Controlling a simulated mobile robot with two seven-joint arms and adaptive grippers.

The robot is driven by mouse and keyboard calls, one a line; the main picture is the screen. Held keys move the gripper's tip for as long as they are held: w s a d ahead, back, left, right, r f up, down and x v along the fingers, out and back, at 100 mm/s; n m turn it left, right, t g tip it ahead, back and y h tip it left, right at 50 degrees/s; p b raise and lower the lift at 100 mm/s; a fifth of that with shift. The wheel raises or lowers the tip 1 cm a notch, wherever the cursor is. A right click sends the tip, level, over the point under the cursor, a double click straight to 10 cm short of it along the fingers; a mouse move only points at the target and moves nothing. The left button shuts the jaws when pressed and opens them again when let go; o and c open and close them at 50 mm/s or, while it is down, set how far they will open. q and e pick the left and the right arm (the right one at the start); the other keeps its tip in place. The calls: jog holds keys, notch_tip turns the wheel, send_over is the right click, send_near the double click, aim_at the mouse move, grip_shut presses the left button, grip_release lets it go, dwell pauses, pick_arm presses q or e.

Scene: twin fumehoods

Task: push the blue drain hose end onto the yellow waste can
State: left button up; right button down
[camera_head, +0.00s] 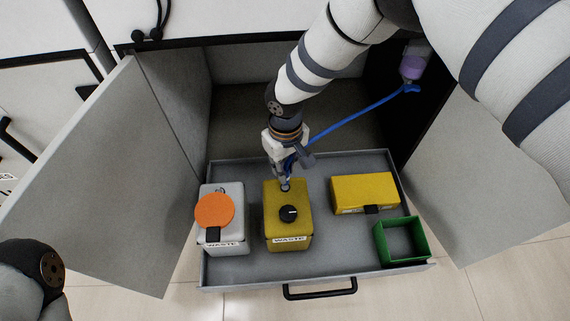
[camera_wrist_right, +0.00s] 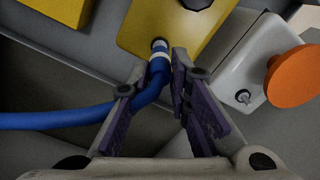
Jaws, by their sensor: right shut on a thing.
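The yellow waste can (camera_head: 275,215) stands upright in the pull-out drawer, a black cap on its top; it also shows in the right wrist view (camera_wrist_right: 190,22). My right gripper (camera_head: 286,178) is at the can's rear edge and shut on the blue drain hose (camera_head: 345,122). In the right wrist view my right gripper (camera_wrist_right: 156,84) has its fingers on either side of the hose end (camera_wrist_right: 158,66). The hose end meets the can's small pale spout (camera_wrist_right: 159,45) in line; I cannot tell how far over it the hose sits. My left gripper is out of view.
A white waste can (camera_head: 209,238) with an orange lid (camera_head: 214,211) stands left of the yellow can. A yellow box (camera_head: 362,188) and an open green bin (camera_head: 402,261) are to the right. Cabinet doors flank the drawer (camera_head: 335,255). The hose runs to a fitting below a purple-filled bottle (camera_head: 411,68).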

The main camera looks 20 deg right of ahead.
jog(key=shift+f+b, duration=0.55)
jog(key=shift+f, duration=0.65)
jog(key=c, duration=1.4)
grip_release()
notch_tip(320, 180, up, 12)
